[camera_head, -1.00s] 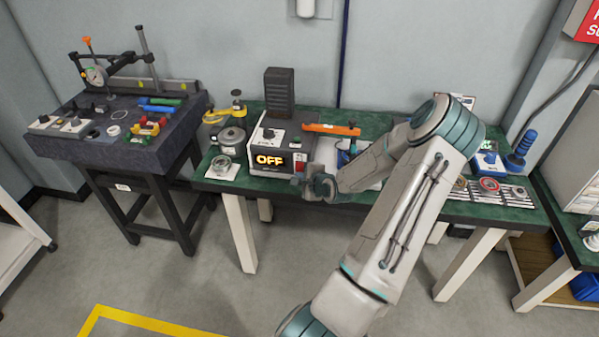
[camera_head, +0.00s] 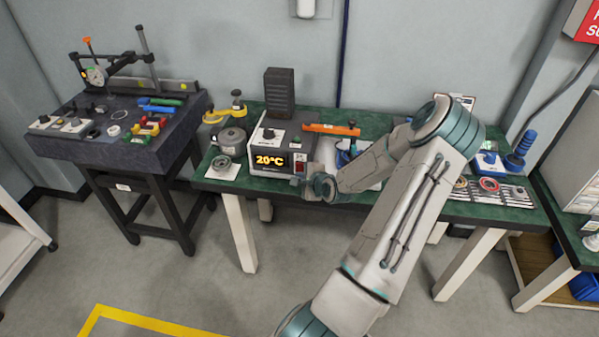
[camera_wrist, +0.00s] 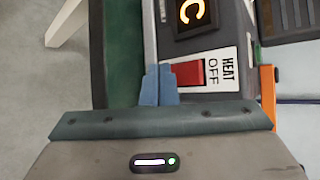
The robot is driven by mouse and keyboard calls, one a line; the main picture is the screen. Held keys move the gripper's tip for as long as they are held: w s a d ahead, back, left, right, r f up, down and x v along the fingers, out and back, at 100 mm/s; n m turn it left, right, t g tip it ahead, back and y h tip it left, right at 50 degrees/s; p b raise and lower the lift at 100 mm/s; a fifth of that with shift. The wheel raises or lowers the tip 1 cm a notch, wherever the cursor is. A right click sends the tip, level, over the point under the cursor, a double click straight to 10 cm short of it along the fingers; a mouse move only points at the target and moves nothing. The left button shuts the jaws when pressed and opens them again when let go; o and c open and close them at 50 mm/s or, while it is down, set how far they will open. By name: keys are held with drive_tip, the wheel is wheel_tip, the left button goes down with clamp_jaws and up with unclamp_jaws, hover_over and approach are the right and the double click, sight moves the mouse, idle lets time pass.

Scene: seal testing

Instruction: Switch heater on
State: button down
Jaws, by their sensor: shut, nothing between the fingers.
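The heater (camera_head: 280,145) is a grey-and-white box on the green table, with a black finned block at its back. Its display (camera_head: 269,160) reads 20°C in orange. In the wrist view, the red rocker switch (camera_wrist: 188,73) sits on a white plate marked HEAT and OFF, beside the end of the display. My gripper (camera_wrist: 160,72) is shut and empty, its blue fingertips right beside the switch. I cannot tell if they touch it. In the head view, my gripper (camera_head: 299,182) is low at the heater's front right corner.
An orange-handled tool (camera_head: 332,129) lies just right of the heater. A round metal part (camera_head: 222,163) on a white sheet and a yellow clamp (camera_head: 217,115) are to its left. A dark granite table (camera_head: 60,145) stands further left. Floor in front is clear.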

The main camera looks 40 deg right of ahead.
drive_tip(key=shift+s+a, duration=0.35)
drive_tip(key=shift+a, duration=0.05)
drive_tip(key=shift+s+a+r+p, duration=0.2)
drive_tip(key=shift+s+a+p, duration=0.05)
drive_tip(key=shift+s+a, duration=0.65)
drive_tip(key=shift+s+a+r+p, duration=0.15)
drive_tip(key=shift+s+a+p, duration=0.1)
drive_tip(key=shift+s+a, duration=0.6)
drive_tip(key=shift+w+a, duration=0.1)
drive_tip(key=shift+w, duration=0.05)
drive_tip(key=s+a+r+n+g, duration=0.2)
drive_tip(key=a+r+n+g, duration=0.2)
drive_tip(key=a+r+n, duration=0.4)
drive_tip(key=s+a+r+n+g, duration=0.2)
drive_tip(key=a+r+n+g, duration=0.1)
drive_tip(key=a+r+n, duration=0.45)
drive_tip(key=s+a+r+n+g+y, duration=0.1)
drive_tip(key=s+a+r+n, duration=0.7)
drive_tip(key=s+a+r, duration=0.3)
drive_tip(key=shift+s+a+n, duration=0.35)
drive_tip(key=shift+s+a, duration=0.85)
drive_tip(key=shift+s, duration=0.05)
